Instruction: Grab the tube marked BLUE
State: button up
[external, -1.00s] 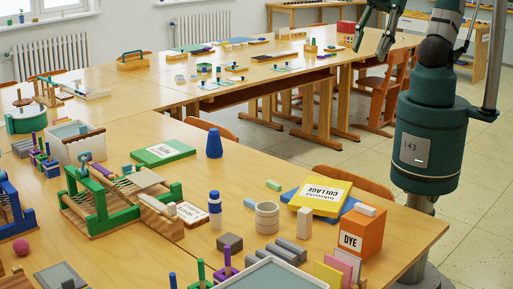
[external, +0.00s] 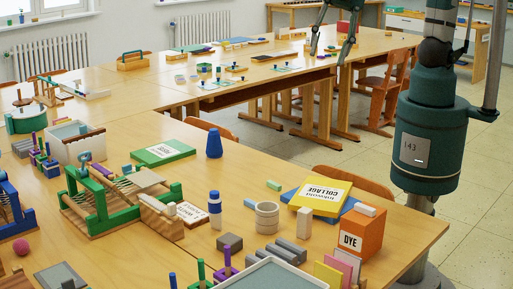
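No tube with a readable BLUE marking can be made out. A small white bottle with a blue cap and a blue band (external: 215,209) stands upright on the near table, but its lettering is too small to read.
The near table (external: 135,130) holds a green loom (external: 110,205), a green book (external: 163,152), a yellow COLLAGE book (external: 320,197), an orange DYE box (external: 361,234), a ribbed cup (external: 267,216) and grey blocks (external: 279,251). Bare wood shows right of the blue cone.

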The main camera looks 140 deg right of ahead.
jog(key=w+d+f+n+g, duration=0.1)
jog(key=w+d+f+n, duration=0.25)
jog(key=w, duration=0.55)
jog(key=n+g, duration=0.3)
jog(key=n, duration=0.6)
send_over(214, 192)
notch_tip(214, 192, down, 26)
jog(key=shift+s+a+f, duration=0.1)
jog(key=shift+d+f+n, duration=0.2)
jog(key=shift+f+n, duration=0.05)
jog(key=shift+f, duration=0.35)
jog(key=shift+f, duration=1.3)
jog(key=shift+a+f, duration=0.1)
jog(key=shift+f, duration=2.5)
